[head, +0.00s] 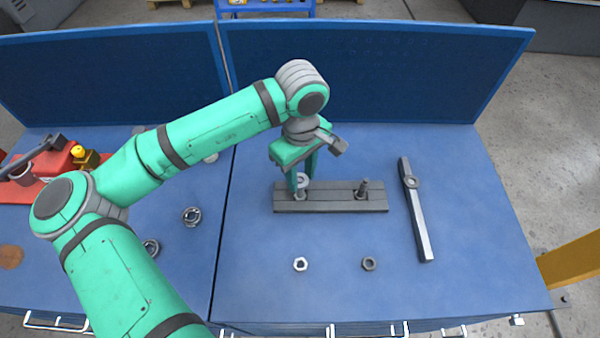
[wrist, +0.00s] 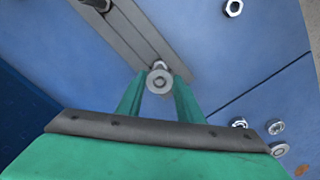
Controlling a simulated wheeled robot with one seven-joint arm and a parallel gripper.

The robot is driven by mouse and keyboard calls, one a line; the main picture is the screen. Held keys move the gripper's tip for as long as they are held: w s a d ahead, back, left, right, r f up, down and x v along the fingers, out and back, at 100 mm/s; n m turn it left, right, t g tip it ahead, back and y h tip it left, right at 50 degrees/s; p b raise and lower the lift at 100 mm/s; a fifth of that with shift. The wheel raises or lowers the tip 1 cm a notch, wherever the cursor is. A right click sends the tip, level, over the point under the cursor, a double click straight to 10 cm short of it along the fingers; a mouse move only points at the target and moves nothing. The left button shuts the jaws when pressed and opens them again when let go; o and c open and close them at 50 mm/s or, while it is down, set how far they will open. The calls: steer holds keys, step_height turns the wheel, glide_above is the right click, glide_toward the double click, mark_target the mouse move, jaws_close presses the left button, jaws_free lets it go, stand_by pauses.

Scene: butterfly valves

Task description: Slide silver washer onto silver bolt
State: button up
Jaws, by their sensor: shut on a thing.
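The silver washer (head: 302,180), a light ring, is held between the fingertips of my gripper (head: 303,177). In the wrist view the washer (wrist: 160,81) shows as a round disc with a hole, between the two green fingers (wrist: 158,84). The silver bolt (head: 299,195) stands at the left end of a grey base plate (head: 331,198). It is mostly hidden below the washer. In the wrist view part of the bolt (wrist: 159,65) shows just past the washer's edge. I cannot tell how large the gap between them is.
A dark bolt (head: 363,187) stands at the plate's right. A silver nut (head: 300,264) and a dark nut (head: 368,264) lie in front. A long grey bar (head: 418,215) lies to the right. A blue panel (head: 370,70) rises behind the table.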

steer(key=o, duration=0.9)
steer(key=shift+o, duration=1.2)
steer(key=shift+d, duration=0.15)
step_height(320, 180, up, 11)
steer(key=shift+w+f, duration=0.15)
